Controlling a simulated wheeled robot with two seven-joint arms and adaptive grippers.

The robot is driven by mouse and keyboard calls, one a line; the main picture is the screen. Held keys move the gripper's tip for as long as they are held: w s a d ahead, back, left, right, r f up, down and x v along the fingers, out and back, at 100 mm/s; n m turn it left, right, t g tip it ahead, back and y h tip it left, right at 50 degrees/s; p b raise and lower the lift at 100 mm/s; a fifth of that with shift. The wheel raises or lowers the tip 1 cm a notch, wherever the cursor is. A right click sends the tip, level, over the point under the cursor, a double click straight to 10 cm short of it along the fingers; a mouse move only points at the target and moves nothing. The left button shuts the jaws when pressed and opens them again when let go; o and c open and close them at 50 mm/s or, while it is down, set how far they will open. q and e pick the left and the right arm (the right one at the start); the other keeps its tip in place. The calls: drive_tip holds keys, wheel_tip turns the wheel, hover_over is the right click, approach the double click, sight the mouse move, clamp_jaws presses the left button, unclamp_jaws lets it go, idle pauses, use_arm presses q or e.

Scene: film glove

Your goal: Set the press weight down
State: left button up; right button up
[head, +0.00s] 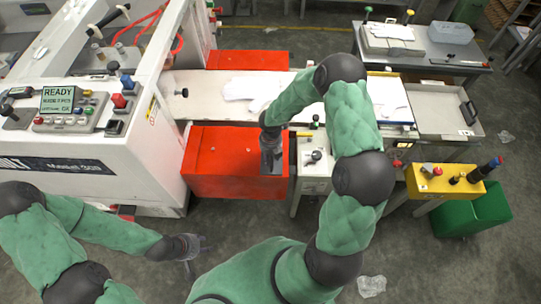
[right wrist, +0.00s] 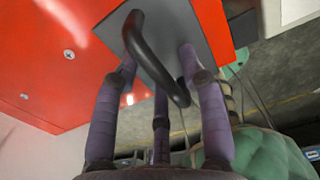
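The press weight is a grey metal block with a curved black bar handle. It fills the top middle of the right wrist view (right wrist: 210,25) and shows as a small grey patch in the head view (head: 274,165). My right gripper (head: 268,145) is over the right part of the red box. In the right wrist view its purple fingers (right wrist: 160,60) are around the handle, tips close to the block. Whether the block touches anything underneath is hidden. My left gripper (head: 195,256) is empty over the floor at lower left, its fingers spread.
The red box (head: 220,165) lies below the right gripper, beside the white press (head: 85,130). Behind is a white work bed (head: 210,85) with pale gloves. A metal tray (head: 435,105), a yellow control box (head: 440,185) and a green bin (head: 470,212) stand right. Floor is open in front.

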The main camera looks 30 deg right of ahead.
wheel_tip(320, 180, up, 11)
drive_tip(key=p, duration=0.3)
drive_tip(key=s+a+f+m+y, duration=0.2)
drive_tip(key=s+a+f+m, duration=0.4)
drive_tip(key=m, duration=1)
drive_tip(key=s+a+f+m+y, duration=0.2)
drive_tip(key=s+a+f+m, duration=0.5)
drive_tip(key=s+a+m, duration=0.4)
drive_tip(key=shift+s+a+m, duration=0.15)
drive_tip(key=shift+a+m, duration=0.25)
drive_tip(key=shift+m, duration=2.1)
drive_tip(key=shift+f, duration=0.1)
